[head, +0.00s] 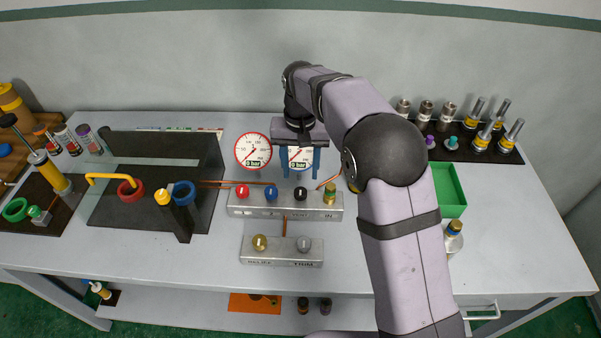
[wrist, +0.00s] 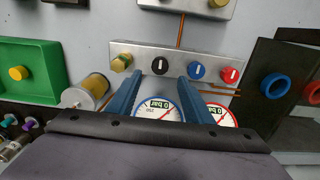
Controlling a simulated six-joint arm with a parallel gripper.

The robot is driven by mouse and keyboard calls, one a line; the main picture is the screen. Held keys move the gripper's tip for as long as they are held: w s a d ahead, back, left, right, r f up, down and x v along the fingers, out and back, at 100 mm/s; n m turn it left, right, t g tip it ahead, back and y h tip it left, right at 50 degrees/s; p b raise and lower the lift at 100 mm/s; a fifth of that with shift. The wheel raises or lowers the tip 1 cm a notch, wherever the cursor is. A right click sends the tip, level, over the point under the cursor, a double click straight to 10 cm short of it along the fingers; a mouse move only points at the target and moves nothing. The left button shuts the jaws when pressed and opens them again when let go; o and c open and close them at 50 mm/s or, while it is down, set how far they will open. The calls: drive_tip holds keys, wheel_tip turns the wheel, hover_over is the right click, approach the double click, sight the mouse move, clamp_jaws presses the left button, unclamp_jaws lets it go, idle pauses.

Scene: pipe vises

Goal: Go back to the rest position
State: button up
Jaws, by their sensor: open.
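My gripper (head: 300,174) hangs in front of the blue-rimmed gauge (head: 299,157), above the back of the valve manifold (head: 285,205). Its two blue fingers are apart, with nothing held between them. In the wrist view the fingers of my gripper (wrist: 160,77) point toward the manifold (wrist: 150,58), on either side of the blue-rimmed gauge dial (wrist: 158,108). Whether the fingertips touch anything cannot be told. The red-rimmed gauge (head: 253,151) stands just left of my gripper and reads 0 bar.
The manifold carries red, blue and black knobs and a brass fitting. A smaller block (head: 282,251) with two knobs lies nearer the front. A dark vise stand (head: 140,210) is at left. A green tray (head: 449,190) and metal fittings (head: 427,110) are at right. The front table strip is clear.

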idle(0.3)
drive_tip(key=s+d+f, duration=0.2)
drive_tip(key=s+d, duration=0.6)
drive_tip(key=s, duration=0.4)
drive_tip(key=s+d+f, duration=0.2)
drive_tip(key=s+d, duration=0.7)
drive_tip(key=s, duration=0.4)
drive_tip(key=shift+d, duration=0.3)
drive_tip(key=shift+f, duration=0.1)
